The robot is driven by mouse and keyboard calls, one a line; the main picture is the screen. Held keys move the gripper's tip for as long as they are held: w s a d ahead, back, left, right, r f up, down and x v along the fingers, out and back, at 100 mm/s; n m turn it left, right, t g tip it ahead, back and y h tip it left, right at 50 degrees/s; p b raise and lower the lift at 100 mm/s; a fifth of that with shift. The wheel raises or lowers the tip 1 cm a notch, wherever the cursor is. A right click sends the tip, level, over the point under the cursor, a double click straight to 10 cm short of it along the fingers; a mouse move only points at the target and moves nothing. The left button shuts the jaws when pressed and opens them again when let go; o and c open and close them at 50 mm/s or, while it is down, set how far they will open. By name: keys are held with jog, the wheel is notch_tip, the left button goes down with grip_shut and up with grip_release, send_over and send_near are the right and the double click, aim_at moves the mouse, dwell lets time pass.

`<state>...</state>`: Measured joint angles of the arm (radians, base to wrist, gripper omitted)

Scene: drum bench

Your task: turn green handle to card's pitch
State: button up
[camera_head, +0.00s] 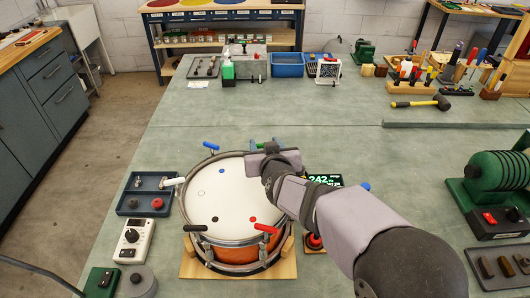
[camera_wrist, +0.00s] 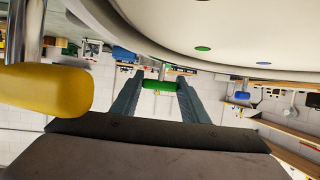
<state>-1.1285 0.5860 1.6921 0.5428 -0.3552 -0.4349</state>
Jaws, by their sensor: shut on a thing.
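The drum (camera_head: 222,195) has a white head and an orange shell. The green handle (camera_wrist: 159,85) lies crosswise between the fingertips of my gripper (camera_wrist: 158,88) in the wrist view, and the jaws are shut on it. In the head view my gripper (camera_head: 268,150) is at the drum's far right rim and covers most of this handle. A black display (camera_head: 321,180) right of the drum shows green digits that read 242; my arm partly covers it. I cannot make out a card showing a pitch.
Blue (camera_head: 210,146), white (camera_head: 172,181), black (camera_head: 194,228) and red (camera_head: 266,228) handles stand around the rim. The yellow handle (camera_wrist: 45,90) is close beside my gripper in the wrist view. A dark tray (camera_head: 146,207) lies left of the drum.

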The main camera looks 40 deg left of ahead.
jog(key=shift+a+r, duration=0.1)
jog(key=shift+r, duration=0.2)
jog(key=o, duration=1.1)
jog(key=shift+c, duration=0.2)
jog(key=shift+f, duration=0.15)
jog(key=shift+d, duration=0.2)
jog(key=shift+b+v, duration=0.6)
jog(key=shift+v, duration=2.95)
